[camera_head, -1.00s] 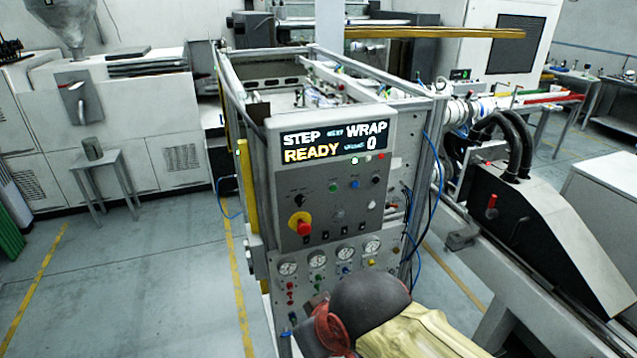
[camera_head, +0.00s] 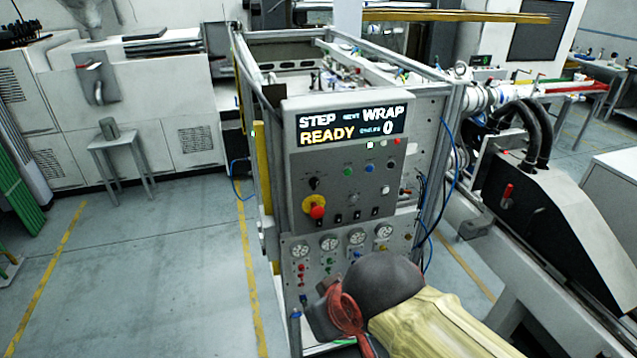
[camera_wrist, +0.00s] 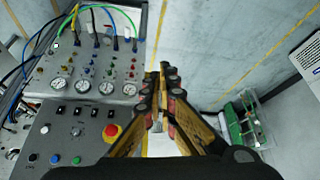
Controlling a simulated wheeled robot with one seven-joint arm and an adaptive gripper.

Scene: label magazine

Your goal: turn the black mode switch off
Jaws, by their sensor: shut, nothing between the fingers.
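The black mode switch (camera_head: 314,183) appears to be the small black knob on the grey control panel, just above the red and yellow emergency stop (camera_head: 315,207). Its setting is too small to read. In the wrist view the emergency stop (camera_wrist: 112,132) shows left of my fingers, but I cannot make out the knob there; my gripper's body covers that area. My gripper (camera_wrist: 160,75) is shut and empty, its fingers in front of the floor beside the panel's edge. In the head view the end of my arm is low, in front of the gauge panel; the fingertips are not clear.
The display (camera_head: 350,125) reads STEP, WRAP, READY and 0. Small black toggles (camera_head: 356,215) and gauges (camera_head: 357,237) lie below the emergency stop. Coloured buttons sit right of the knob. A yellow post (camera_head: 263,168) stands left of the panel. Floor at left is open.

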